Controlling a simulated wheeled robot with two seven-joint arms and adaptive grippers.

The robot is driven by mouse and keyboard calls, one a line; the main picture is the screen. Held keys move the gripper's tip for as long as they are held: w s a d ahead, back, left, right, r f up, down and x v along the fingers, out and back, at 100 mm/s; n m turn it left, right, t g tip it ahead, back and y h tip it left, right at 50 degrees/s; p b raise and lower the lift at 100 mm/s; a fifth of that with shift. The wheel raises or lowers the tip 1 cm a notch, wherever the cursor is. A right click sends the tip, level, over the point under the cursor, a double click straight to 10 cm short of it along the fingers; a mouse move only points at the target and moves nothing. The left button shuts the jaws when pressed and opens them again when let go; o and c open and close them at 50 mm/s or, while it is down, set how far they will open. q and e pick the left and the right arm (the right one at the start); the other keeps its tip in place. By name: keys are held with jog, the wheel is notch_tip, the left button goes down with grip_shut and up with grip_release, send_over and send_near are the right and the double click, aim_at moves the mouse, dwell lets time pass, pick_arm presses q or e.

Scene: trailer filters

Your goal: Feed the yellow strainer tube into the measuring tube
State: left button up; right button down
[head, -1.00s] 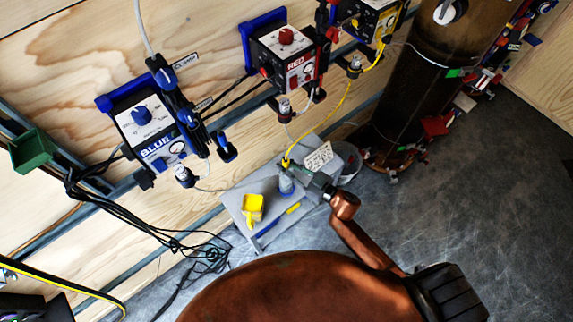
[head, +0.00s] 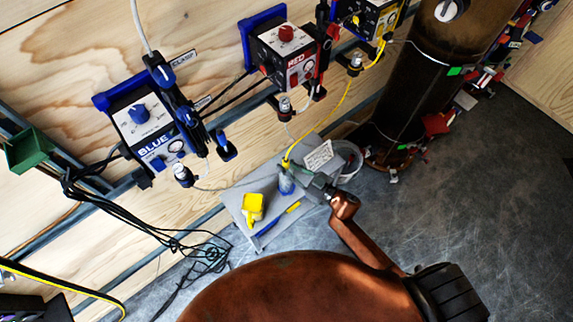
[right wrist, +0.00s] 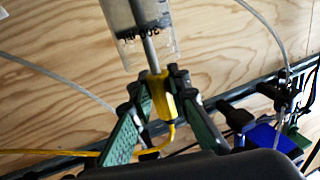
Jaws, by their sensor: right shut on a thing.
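My right gripper (head: 298,176) is shut on the yellow strainer tube (head: 286,163), over the grey shelf. In the right wrist view the green fingers of the right gripper (right wrist: 158,92) close around the yellow part of the strainer tube (right wrist: 160,98). A grey rod runs from it into the outline of the clear measuring tube (right wrist: 168,45), which has dark, upside-down lettering. The measuring tube (head: 286,184) stands on the shelf in the head view, just below the yellow end. How deep the rod sits is unclear. My left gripper is not in view.
The grey shelf (head: 236,198) also holds a yellow container (head: 252,208), a blue pen-like item and a white card (head: 319,157). The blue (head: 148,135) and red (head: 288,50) pump units hang on the wooden wall. A yellow line (head: 341,106) runs down from the yellow unit (head: 372,15).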

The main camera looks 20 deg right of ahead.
jog(key=shift+f, duration=0.15)
jog(key=c, duration=1.8)
grip_release()
jog(key=shift+o, duration=0.2)
jog(key=v, duration=1.2)
